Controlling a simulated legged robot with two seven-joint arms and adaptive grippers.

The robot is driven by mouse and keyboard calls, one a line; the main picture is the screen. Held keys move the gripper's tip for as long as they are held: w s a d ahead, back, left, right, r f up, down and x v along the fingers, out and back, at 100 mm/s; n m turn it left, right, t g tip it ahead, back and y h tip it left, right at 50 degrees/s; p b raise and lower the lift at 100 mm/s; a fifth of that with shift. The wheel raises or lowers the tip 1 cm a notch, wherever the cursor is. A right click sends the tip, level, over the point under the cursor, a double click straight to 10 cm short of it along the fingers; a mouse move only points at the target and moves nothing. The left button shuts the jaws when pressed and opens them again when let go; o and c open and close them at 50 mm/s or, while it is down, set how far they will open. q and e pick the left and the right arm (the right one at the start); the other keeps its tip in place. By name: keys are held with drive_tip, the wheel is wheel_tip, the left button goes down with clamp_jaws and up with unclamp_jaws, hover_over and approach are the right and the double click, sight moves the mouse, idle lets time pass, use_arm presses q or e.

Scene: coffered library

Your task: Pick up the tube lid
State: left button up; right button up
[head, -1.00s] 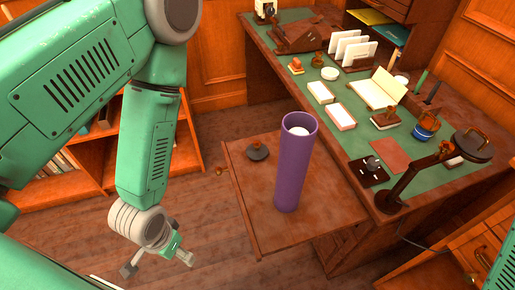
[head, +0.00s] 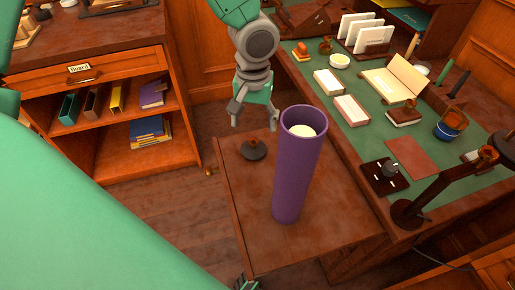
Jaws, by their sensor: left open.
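The tube lid (head: 254,150), a small dark disc with a knob on top, lies on the wooden pull-out board (head: 255,225), near its far left corner. A tall purple tube (head: 298,175) stands upright and open on the same board, right of the lid, with something whitish inside its mouth. My left gripper (head: 254,122) points down with its fingers spread and empty. In the picture it is just above the lid, apart from it, and close to the tube's upper left side. My right gripper does not show.
The desk (head: 362,145) at right holds card stacks, an open book (head: 388,88), stamps and a dark lamp (head: 455,178). A low bookshelf (head: 140,165) stands at left. Bare floor (head: 170,205) lies between it and the board.

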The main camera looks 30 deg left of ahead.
sight(253, 139)
use_arm(q)
wheel_tip(253, 139, down, 4)
drive_tip(key=shift+f+b, duration=0.2)
drive_tip(key=shift+b, duration=0.15)
drive_tip(key=shift+a+f, duration=0.2)
drive_tip(key=shift+f, duration=0.3)
drive_tip(key=f, duration=0.2)
drive_tip(key=f+b, duration=0.1)
drive_tip(key=shift+w+a+f, duration=0.1)
drive_tip(key=shift+w+f, duration=0.1)
drive_tip(key=shift+f, duration=0.2)
drive_tip(key=shift+f+b, duration=0.3)
drive_tip(key=shift+f, duration=0.1)
drive_tip(key=c, duration=0.7)
